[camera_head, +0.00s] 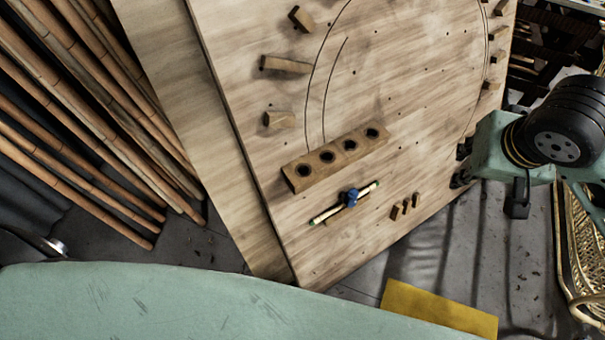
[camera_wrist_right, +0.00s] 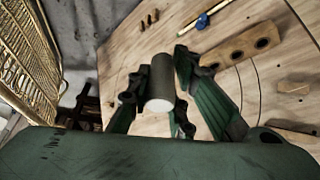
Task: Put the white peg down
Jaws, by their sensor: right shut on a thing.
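My right gripper (camera_head: 461,164) comes in from the right over the right edge of the wooden board (camera_head: 420,60). In the right wrist view its fingers (camera_wrist_right: 166,88) are shut on the white peg (camera_wrist_right: 160,82), a short cylinder that looks grey in shadow with a paler near end. The peg is held above the board; its exact height cannot be told. In the head view I cannot make the peg out. A wooden block with a row of round holes (camera_head: 318,170) lies on the board, left of the gripper. My left gripper is not in view.
A thin rod with a blue clamp (camera_head: 350,197) and three small wooden pegs (camera_head: 405,207) are on the board. Wooden blocks (camera_head: 285,64) line the curved groove. Rattan poles (camera_head: 90,110) lie left, a wicker piece (camera_head: 568,240) right. The board's middle has free room.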

